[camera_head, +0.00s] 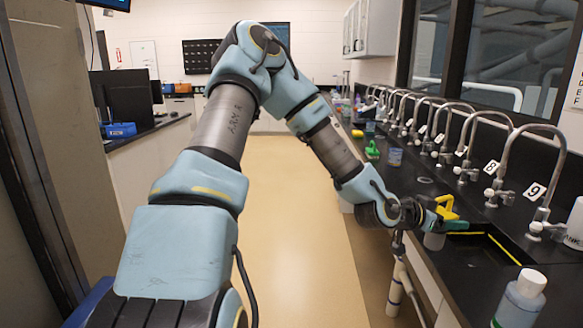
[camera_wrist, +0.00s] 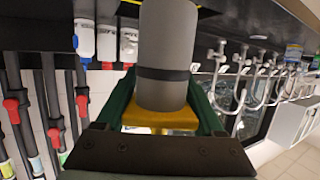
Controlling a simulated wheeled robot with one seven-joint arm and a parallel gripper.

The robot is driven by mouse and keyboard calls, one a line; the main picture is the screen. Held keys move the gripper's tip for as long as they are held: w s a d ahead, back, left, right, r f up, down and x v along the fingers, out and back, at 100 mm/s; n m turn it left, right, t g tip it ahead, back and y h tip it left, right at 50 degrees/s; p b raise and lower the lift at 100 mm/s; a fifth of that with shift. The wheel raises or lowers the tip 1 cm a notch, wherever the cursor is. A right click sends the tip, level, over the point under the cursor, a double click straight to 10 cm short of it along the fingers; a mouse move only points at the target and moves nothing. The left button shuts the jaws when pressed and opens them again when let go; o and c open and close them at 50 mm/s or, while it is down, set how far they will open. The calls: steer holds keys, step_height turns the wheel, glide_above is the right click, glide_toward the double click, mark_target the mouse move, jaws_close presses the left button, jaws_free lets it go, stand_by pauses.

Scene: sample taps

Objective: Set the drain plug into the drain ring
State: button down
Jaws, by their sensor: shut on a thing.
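The drain plug shows in the wrist view as a grey cylinder (camera_wrist: 168,45) with a dark band and a yellow part (camera_wrist: 160,119) at its gripper end. My gripper (camera_wrist: 163,95) has its green fingers on either side of it and is shut on it. In the head view my gripper (camera_head: 452,226) is over the black bench at right, with the plug's yellow part (camera_head: 447,208) above the fingers and its grey body (camera_head: 434,241) below. I cannot make out the drain ring; yellow-edged lines (camera_head: 503,249) mark a dark recess beside the gripper.
Curved taps (camera_head: 545,150) line the bench's back edge. A bottle (camera_head: 520,298) stands at the near right, and a white container (camera_head: 575,222) at the right edge. The aisle floor at left is clear.

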steer(key=w+a+f+n+t+y, duration=0.2)
steer(key=w+a+f+n, duration=0.15)
steer(key=a+f, duration=0.3)
steer(key=w+a+f+n+t+y+b, duration=0.1)
steer(key=w+a+f+n+t+y, duration=0.15)
steer(key=w+a+f, duration=0.4)
steer(key=w+a+f+n+t+y, duration=0.2)
steer(key=a+f+t, duration=0.15)
steer(key=a, duration=0.45)
steer(key=a+f+n+y, duration=0.2)
steer(key=a+n+y, duration=0.1)
steer(key=a, duration=1)
steer(key=w+a+f+n+t+y+b, duration=0.1)
steer(key=a+f+n+y, duration=0.1)
steer(key=a, duration=1.1)
steer(key=shift+a+n+t+y, duration=0.25)
steer(key=shift+n+y, duration=0.25)
steer(key=shift+y, duration=0.65)
steer(key=shift+d+f, duration=0.1)
